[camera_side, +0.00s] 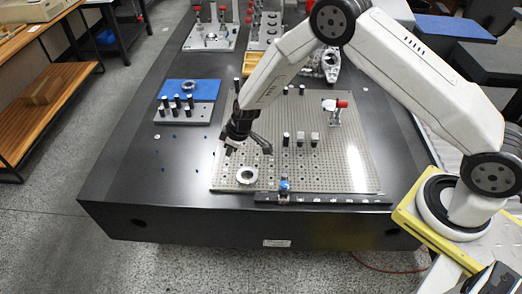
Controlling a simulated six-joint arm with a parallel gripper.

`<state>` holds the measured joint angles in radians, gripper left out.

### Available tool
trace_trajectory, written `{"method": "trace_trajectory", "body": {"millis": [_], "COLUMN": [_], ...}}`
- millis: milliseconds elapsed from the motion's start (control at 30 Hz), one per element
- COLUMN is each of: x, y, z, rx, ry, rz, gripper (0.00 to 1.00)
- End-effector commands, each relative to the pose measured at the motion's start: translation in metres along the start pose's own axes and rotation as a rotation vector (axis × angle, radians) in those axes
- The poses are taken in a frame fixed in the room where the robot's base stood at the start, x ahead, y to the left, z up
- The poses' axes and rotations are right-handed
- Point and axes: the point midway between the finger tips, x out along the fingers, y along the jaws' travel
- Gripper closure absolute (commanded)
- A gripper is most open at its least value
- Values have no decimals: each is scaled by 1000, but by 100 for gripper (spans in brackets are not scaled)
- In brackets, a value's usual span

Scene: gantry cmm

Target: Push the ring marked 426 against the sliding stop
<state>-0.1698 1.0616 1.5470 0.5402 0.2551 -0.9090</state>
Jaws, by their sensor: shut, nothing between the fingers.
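A silver ring (246,175) lies flat on the perforated metal plate (350,165), near its front left corner. Any marking on the ring is too small to read. A small stop with a blue knob (284,185) sits on the dark rail (330,199) along the plate's front edge, to the right of the ring and apart from it. I take it to be the sliding stop. My black gripper (230,150) is shut and empty. It hangs above the plate, behind the ring and slightly left of it, and appears apart from it.
Several small posts and blocks (301,139) stand on the plate behind the stop. A red-topped clamp (336,112) stands farther back right. A grey block with black pins (183,112) and a blue mat (190,90) lie left. The plate around the ring is clear.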

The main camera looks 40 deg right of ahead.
Motion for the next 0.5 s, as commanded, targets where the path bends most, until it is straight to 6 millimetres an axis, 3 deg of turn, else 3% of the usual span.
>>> {"method": "trace_trajectory", "body": {"millis": [200,500], "x": [-13,-14], "y": [0,-1], "z": [0,0], "rx": [0,0], "ry": [0,-4], "rz": [0,-4], "gripper": [100,100]}}
